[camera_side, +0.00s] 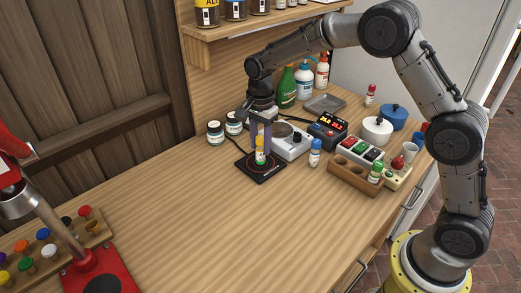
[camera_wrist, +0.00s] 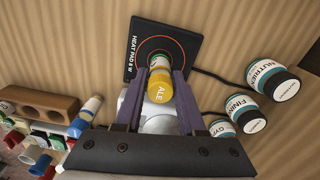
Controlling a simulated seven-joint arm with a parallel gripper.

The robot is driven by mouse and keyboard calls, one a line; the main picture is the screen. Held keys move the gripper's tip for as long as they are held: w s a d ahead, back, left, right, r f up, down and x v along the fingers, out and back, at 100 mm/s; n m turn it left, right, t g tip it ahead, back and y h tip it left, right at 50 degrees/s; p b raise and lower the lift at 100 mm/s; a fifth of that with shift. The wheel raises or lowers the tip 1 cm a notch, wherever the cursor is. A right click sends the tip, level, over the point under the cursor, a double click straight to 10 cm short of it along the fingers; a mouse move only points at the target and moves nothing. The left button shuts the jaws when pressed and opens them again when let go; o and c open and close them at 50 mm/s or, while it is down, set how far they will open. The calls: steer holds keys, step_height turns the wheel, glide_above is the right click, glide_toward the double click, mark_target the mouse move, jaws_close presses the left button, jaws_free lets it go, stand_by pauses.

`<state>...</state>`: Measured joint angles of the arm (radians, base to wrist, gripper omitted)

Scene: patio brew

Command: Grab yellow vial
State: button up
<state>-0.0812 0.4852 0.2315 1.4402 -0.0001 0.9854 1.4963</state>
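The yellow vial (camera_side: 260,152) stands upright on the black heat pad (camera_side: 245,167). In the wrist view its yellow body with the letters ALE (camera_wrist: 160,90) faces me, with a green part at the far end on the heat pad (camera_wrist: 133,68). My gripper (camera_side: 260,140) points down over the pad, its two purple fingers on either side of the vial. In the wrist view my gripper (camera_wrist: 162,78) has the vial between its fingers, with what looks like a narrow gap at the sides. Whether a finger touches it is hard to see.
A white device with a round plate (camera_side: 291,144) stands close behind the pad. A blue-capped vial (camera_side: 315,152) and a wooden rack (camera_side: 348,178) are to the right. Jars (camera_side: 215,132) stand to the left. The front table is clear.

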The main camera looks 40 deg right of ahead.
jaws_close()
steer(key=shift+r, duration=0.1)
